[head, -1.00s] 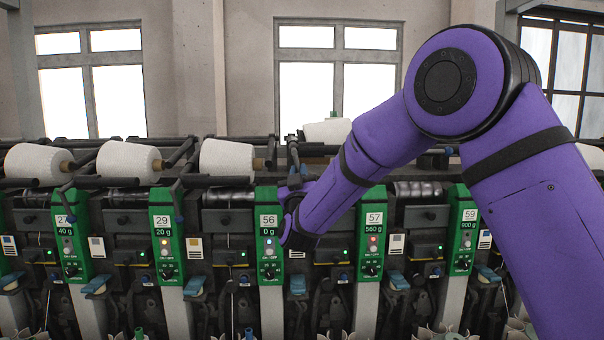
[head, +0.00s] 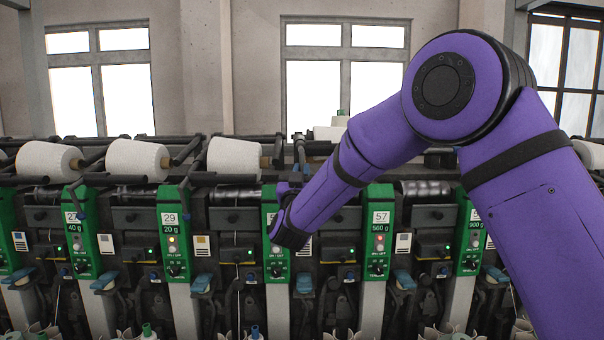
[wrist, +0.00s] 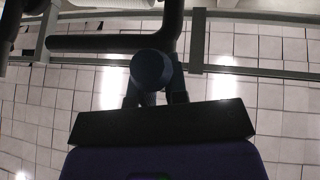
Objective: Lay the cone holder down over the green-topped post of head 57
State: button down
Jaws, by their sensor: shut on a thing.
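In the wrist view my gripper (wrist: 155,97) is shut on a dark blue round knob, the grip of the cone holder (wrist: 152,70). Dark bars of the holder extend beyond it. In the head view my forearm and wrist hide most of the gripper, in front of the head 56 panel (head: 276,255). The green panel of head 57 (head: 380,228) stands just right of my wrist. A small green tip (head: 343,112) shows above a white cone (head: 330,133) behind my arm; I cannot tell whether it is the post's top.
White yarn cones (head: 235,157) lie along the machine at left, with dark holder bars (head: 190,150) between them. The panel of head 29 (head: 171,230) is at left and the panel of head 59 (head: 470,235) at right. Tube tops show along the bottom edge.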

jog(key=shift+w+d, duration=0.1)
jog(key=shift+d, duration=0.1)
jog(key=c, duration=1.1)
grip_release()
jog(key=shift+f, duration=0.1)
jog(key=shift+c, duration=0.2)
jog(key=shift+a, duration=0.15)
jog(key=shift+s+f, duration=0.2)
jog(key=shift+s, duration=0.2)
jog(key=v, duration=1)
jog(key=shift+w, duration=0.1)
